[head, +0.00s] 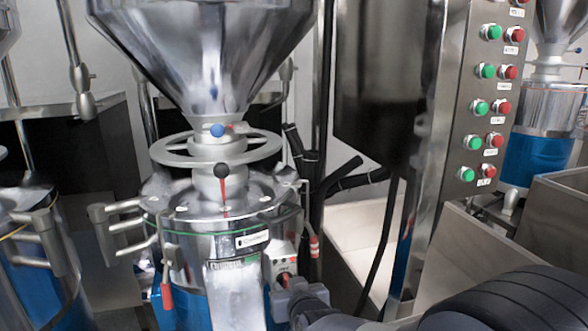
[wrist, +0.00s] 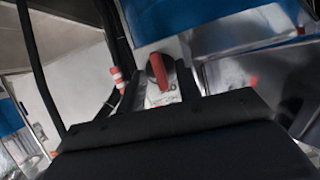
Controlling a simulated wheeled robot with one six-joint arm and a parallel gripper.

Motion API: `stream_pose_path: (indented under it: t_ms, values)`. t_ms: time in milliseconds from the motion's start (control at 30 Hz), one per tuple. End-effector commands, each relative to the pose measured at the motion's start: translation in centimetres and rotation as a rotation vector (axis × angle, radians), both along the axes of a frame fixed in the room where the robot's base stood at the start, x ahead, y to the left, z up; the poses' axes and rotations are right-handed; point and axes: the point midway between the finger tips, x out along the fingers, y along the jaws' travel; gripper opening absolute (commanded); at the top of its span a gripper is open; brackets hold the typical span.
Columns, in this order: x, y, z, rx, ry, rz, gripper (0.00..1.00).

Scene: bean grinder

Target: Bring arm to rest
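My gripper (head: 288,297) is low in the head view, in front of the grinder's switch box. My dark arm reaches to it from the lower right. In the wrist view my gripper (wrist: 158,88) has its two dark fingers apart. A red rotary knob (wrist: 160,70) on a pale switch plate shows between them, with gaps at its sides. The knob also shows in the head view (head: 285,279), close to the gripper. Whether a finger touches the plate cannot be told.
The grinder has a steel hopper (head: 205,50), a handwheel (head: 215,148) and a blue lower body. A panel of green and red buttons (head: 483,100) stands right. Steel bins (head: 470,255) lie near my arm. A black cable (head: 385,235) hangs between.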

Motion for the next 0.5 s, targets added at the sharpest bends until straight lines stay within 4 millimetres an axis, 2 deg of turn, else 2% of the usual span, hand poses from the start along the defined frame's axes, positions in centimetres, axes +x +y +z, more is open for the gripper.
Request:
stream_pose_path:
  t_ms: [500]
  values:
    - [0.03, -0.22, 0.17, 0.149, 0.045, 0.000, 0.33]
